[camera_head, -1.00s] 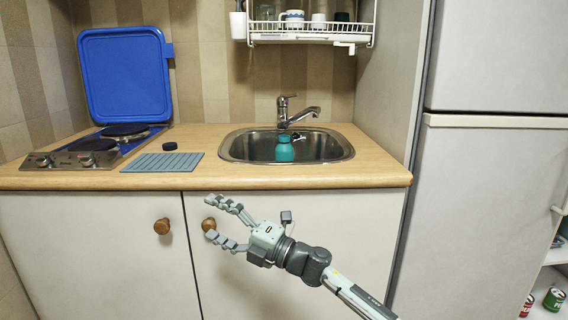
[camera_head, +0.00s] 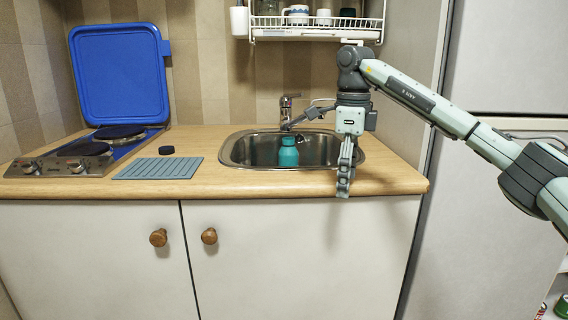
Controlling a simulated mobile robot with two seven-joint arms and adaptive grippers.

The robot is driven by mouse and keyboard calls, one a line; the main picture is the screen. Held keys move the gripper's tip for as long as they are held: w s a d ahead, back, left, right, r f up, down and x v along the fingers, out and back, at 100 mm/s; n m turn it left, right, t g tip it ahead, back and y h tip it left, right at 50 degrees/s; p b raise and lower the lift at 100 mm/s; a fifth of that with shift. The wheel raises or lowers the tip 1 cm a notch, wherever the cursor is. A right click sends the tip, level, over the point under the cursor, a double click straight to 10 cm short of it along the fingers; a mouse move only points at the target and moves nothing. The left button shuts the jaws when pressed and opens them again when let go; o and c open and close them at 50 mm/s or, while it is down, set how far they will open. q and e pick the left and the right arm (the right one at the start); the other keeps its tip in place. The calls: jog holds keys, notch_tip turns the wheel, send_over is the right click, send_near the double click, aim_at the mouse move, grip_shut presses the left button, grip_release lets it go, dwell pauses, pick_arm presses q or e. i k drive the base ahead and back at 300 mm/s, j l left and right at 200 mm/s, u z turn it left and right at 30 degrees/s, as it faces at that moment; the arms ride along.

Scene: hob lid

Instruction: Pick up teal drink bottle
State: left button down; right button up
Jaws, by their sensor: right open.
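The teal drink bottle (camera_head: 288,153) stands upright in the metal sink (camera_head: 236,152), its cap towards the tap. My right gripper (camera_head: 344,180) points down over the right front part of the sink and the counter edge, to the right of the bottle and apart from it. It is open and empty; its fingers overlap one another from this side. My left gripper is not in view.
The tap (camera_head: 287,112) rises behind the bottle. A dish rack (camera_head: 318,33) with cups hangs above. A grey ribbed mat (camera_head: 159,168), a black round object (camera_head: 166,150) and a hob (camera_head: 75,158) with a raised blue lid (camera_head: 119,75) are left. A fridge (camera_head: 500,90) stands right.

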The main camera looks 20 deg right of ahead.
aim_at(289, 154)
jog(key=i, duration=1.3)
